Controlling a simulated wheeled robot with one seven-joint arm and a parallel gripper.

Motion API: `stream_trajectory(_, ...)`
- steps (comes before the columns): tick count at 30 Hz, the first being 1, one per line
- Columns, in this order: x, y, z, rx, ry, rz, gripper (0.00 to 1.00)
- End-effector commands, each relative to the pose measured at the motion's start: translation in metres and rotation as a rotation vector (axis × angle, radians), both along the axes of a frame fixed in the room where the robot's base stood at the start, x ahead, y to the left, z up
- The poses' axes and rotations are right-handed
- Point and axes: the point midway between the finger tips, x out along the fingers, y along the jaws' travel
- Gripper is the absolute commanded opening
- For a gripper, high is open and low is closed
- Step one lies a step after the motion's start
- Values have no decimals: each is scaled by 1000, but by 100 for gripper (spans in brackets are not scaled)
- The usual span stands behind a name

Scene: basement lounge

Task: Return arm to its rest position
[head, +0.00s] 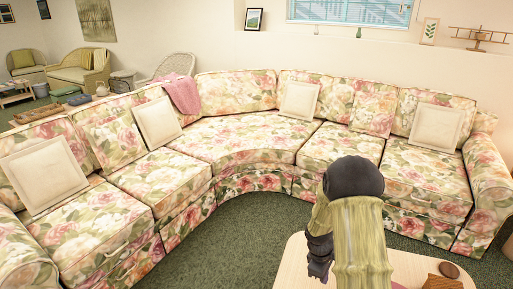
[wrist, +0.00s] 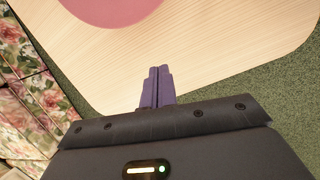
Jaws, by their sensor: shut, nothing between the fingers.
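My gripper (wrist: 159,72) shows in the wrist view with its two purple fingers together and nothing between them. It is over or close to the edge of a light wooden table (wrist: 215,55); the height above it is hard to tell. In the head view my arm is bent at the lower right, in front of the same table (head: 294,268), and its fingers cannot be made out there.
A curved floral sofa (head: 245,130) with cream cushions (head: 158,122) wraps around the table. A round pink thing (wrist: 112,8) lies on the table in the wrist view. Green carpet (head: 262,225) is open between sofa and table.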

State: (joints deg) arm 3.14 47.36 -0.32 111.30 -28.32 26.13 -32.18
Motion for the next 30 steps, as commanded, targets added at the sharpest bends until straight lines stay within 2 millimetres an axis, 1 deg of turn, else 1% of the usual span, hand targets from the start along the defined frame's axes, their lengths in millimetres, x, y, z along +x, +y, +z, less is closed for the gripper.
stream_trajectory(1,-5,5,17,10,-26,-45,0)
stream_trajectory(6,-26,19,64,50,-104,-217,0)
stream_trajectory(11,-51,32,102,93,-170,-378,0)
stream_trajectory(15,-76,43,132,136,-225,-515,0)
stream_trajectory(18,-96,50,150,168,-262,-614,0)
stream_trajectory(21,-114,56,164,198,-292,-702,0)
stream_trajectory(24,-129,61,174,225,-315,-776,0)
stream_trajectory(30,-156,68,188,271,-351,-899,0)
